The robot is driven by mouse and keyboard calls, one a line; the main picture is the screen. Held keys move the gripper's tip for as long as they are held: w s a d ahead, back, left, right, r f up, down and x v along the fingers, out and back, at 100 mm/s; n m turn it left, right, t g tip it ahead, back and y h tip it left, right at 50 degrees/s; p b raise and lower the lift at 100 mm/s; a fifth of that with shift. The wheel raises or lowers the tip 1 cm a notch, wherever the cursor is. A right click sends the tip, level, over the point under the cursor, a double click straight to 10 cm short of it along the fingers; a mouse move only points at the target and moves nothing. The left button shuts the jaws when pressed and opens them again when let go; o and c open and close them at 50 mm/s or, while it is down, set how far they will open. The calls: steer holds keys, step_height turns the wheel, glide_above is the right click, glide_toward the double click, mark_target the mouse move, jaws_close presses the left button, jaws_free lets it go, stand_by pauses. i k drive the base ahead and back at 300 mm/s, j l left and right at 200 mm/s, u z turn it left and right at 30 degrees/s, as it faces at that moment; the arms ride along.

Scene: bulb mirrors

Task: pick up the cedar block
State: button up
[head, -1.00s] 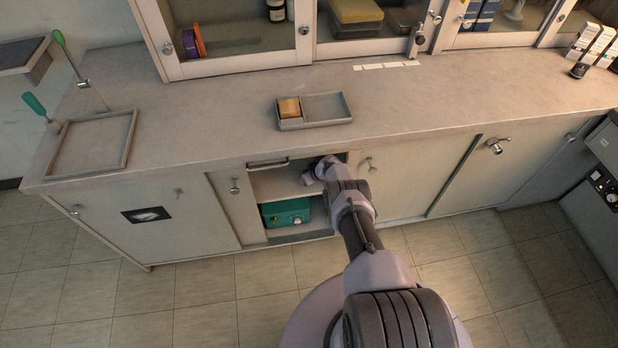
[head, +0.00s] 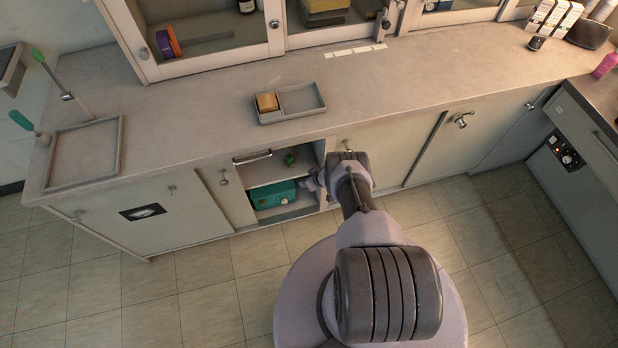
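A small tan wooden block, which looks like the cedar block (head: 267,102), sits in the left compartment of a grey two-part tray (head: 313,108) on the counter. The tray's right compartment is empty. My gripper (head: 309,184) is low in front of the open cupboard, beside the teal box (head: 273,196) and well below the tray. It is small and partly hidden by my arm, so I cannot tell whether its fingers are open or shut.
The open cupboard has a shelf (head: 265,173) with a small green object (head: 289,160). A square grey tray (head: 84,155) and green-handled tools stand at the counter's left end. Glass-fronted cabinets (head: 205,40) line the back. The counter around the two-part tray is clear.

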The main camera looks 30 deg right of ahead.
mark_target(267, 103)
steer(key=k+l, duration=0.1)
steer(key=k, duration=0.9)
steer(key=l, duration=0.05)
